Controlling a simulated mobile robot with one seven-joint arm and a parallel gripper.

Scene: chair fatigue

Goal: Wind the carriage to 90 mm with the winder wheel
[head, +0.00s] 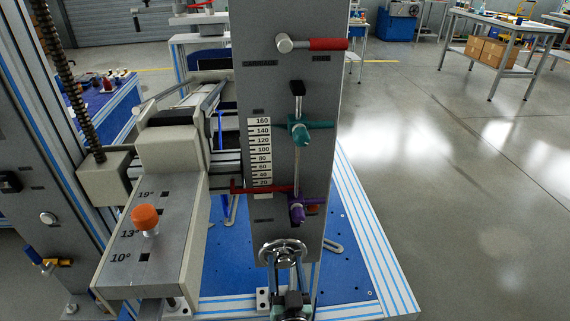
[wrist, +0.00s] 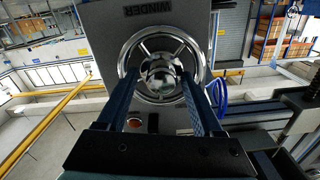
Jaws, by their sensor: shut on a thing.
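The winder wheel (head: 283,252) is a shiny spoked handwheel at the foot of the grey upright panel. In the wrist view the wheel (wrist: 134,52) faces me under the word WINDER. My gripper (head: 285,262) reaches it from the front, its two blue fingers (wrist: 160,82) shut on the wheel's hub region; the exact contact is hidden. A white scale (head: 259,157) on the panel is marked 20 to 160. A red pointer (head: 250,188) lies across its lower end, just below the 20 mark. The carriage itself I cannot tell apart surely.
A teal clamp (head: 300,130) and a purple clamp (head: 297,210) sit on the panel's slot, above the wheel. A red-handled lever (head: 327,44) is near the top. An orange knob (head: 145,217) stands on the angle-marked block at left.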

